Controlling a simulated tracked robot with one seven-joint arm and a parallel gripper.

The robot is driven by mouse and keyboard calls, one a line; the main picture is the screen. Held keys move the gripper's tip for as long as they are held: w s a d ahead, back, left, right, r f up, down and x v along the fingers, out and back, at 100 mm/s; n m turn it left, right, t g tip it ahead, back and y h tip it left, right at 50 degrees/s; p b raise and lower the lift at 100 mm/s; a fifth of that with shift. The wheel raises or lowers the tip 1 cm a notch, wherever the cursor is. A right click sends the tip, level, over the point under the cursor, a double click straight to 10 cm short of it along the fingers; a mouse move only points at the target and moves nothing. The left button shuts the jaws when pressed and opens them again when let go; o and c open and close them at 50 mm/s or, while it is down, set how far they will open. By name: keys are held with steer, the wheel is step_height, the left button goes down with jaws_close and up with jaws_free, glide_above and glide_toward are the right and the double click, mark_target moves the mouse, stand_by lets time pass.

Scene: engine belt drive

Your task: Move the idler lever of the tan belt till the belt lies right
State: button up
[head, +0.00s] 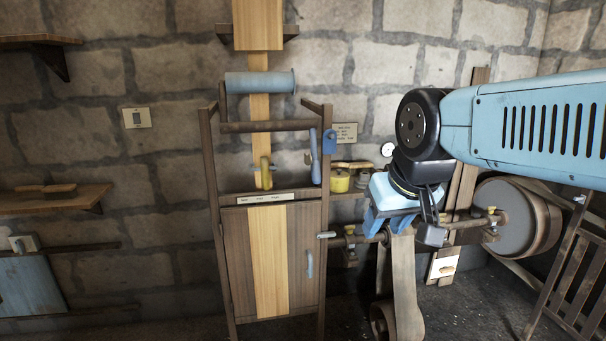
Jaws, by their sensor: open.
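A greyish-tan belt (405,285) hangs at the right of the cabinet, running down from the shaft behind my gripper to a round pulley (383,320) near the floor. The gripper and wrist hide the top of the belt and part of the shaft. No idler lever can be made out for sure.
A wooden cabinet (238,262) with a pale vertical strip stands left of the belt. A horizontal shaft (466,223) leads to a large drum (503,224) at right. A wooden frame (577,262) stands at the right edge. A wall shelf (55,198) is at left.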

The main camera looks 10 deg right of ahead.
steer(key=shift+o, duration=0.4)
steer(key=shift+o, duration=0.8)
steer(key=shift+w+d, duration=0.15)
steer(key=shift+w, duration=0.05)
steer(key=shift+o, duration=0.3)
steer(key=w+d+t+h, duration=0.1)
steer(key=w+d+t, duration=0.1)
steer(key=w, duration=0.6)
steer(key=w+d+r+t+h, duration=0.1)
steer(key=w+d, duration=0.3)
steer(key=w, duration=0.4)
steer(key=shift+w+d+m+t, duration=0.25)
steer(key=shift+w+m+t, duration=0.15)
steer(key=shift+t, duration=0.2)
steer(key=w+d+f+n+t+y, duration=0.1)
steer(key=w+d+t, duration=0.15)
steer(key=w, duration=0.85)
steer(key=w+a+f+n+t+y, duration=0.2)
steer(key=w+f+n+t+y, duration=0.1)
steer(key=w+f+y, duration=0.65)
steer(key=a+x, duration=0.1)
steer(key=x, duration=1.3)
steer(key=shift+s+y, duration=0.3)
steer(key=shift+y, duration=0.05)
steer(key=shift+c, duration=0.4)
